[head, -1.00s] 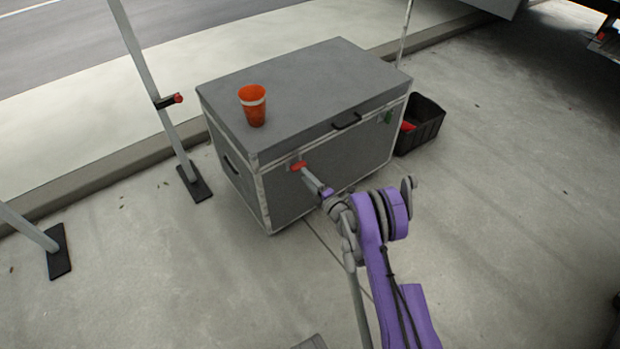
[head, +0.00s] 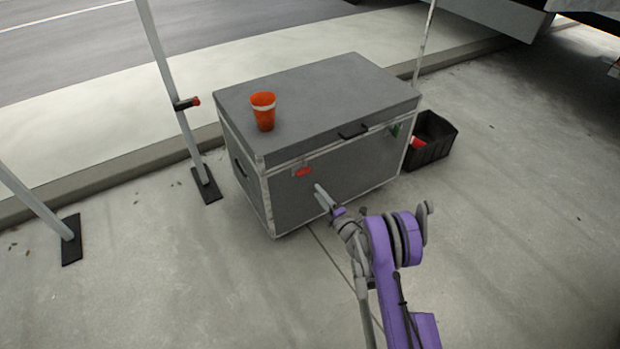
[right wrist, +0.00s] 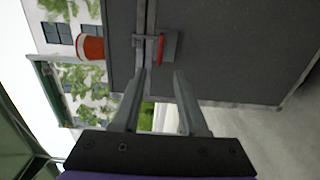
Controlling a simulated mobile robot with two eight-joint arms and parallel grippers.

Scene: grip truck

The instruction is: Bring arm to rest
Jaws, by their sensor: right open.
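My right arm, purple and grey, comes in from the bottom of the head view. Its right gripper (head: 321,194) is in front of the case and looks clear of the latch. In the right wrist view the two fingers of the right gripper (right wrist: 160,88) are apart with nothing between them. A red latch (head: 303,171) is on the front of the grey case (head: 325,90), whose lid is down; the latch also shows in the right wrist view (right wrist: 162,50), beyond the fingertips. My left gripper is not in view.
An orange cup (head: 263,112) with a white band stands on the case lid. A black bin (head: 437,142) with a red thing inside is right of the case. Stand legs with black feet (head: 206,186) are at the left. The concrete floor in front is mostly clear.

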